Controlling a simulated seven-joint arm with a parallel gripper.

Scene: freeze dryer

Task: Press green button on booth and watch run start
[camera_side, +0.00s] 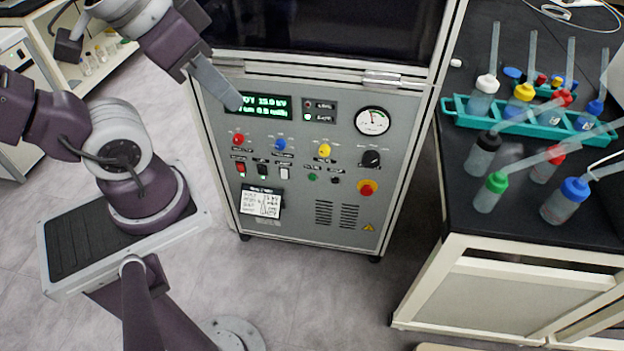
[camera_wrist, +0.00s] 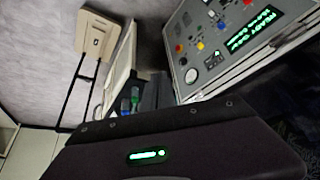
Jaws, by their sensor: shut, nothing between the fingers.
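The grey booth (camera_side: 250,215) stands in the middle of the side view with its control panel facing out. A small round green button (camera_side: 312,177) sits in the lower row of controls; I cannot make it out surely in the wrist view. A green-lit spot (camera_side: 307,117) shows beside the display (camera_side: 270,104), whose green text also glows in the wrist view (camera_wrist: 252,28). My gripper (camera_side: 235,102) is shut and empty, pointing down at the display's left end and hiding part of it. It is up and left of the green button. Whether it touches the panel is unclear.
A black bench (camera_side: 465,218) with several bottles stands right. Floor before the booth is clear.

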